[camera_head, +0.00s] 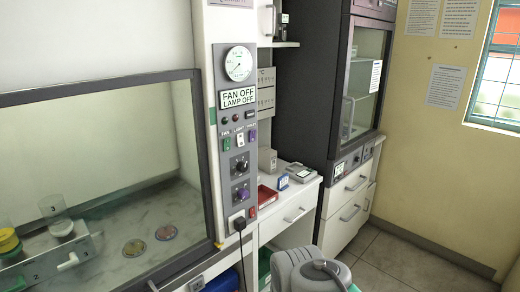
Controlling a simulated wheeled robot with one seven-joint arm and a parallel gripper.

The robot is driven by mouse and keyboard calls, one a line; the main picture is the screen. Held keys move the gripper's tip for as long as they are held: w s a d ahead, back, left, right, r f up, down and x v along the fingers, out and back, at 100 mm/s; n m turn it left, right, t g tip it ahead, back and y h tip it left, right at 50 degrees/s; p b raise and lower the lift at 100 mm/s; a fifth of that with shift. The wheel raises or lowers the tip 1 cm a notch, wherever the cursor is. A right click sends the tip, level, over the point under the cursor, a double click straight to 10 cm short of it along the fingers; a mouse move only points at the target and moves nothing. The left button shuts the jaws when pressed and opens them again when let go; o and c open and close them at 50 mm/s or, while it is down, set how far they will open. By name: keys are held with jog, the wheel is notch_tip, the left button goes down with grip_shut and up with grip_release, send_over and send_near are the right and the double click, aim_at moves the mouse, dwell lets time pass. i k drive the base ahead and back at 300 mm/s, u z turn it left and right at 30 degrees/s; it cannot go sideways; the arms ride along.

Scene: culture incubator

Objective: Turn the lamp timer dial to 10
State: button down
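A narrow control panel (226,146) stands beside a glass-fronted cabinet. A round white gauge (238,63) sits above the sign. My gripper is not in view; grey parts at the bottom centre seem to be my arm.
The cabinet's sloping glass front (100,130) fills the left, with two dishes and a numbered rack inside. A black plug with a cord (239,224) hangs below the dials. A dark incubator (310,90) stands at the right. Open floor (400,265) lies at the lower right.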

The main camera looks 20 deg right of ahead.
aim_at(243, 194)
jog(key=z, duration=1.95)
jog(key=i, duration=0.55)
jog(key=u, duration=3.95)
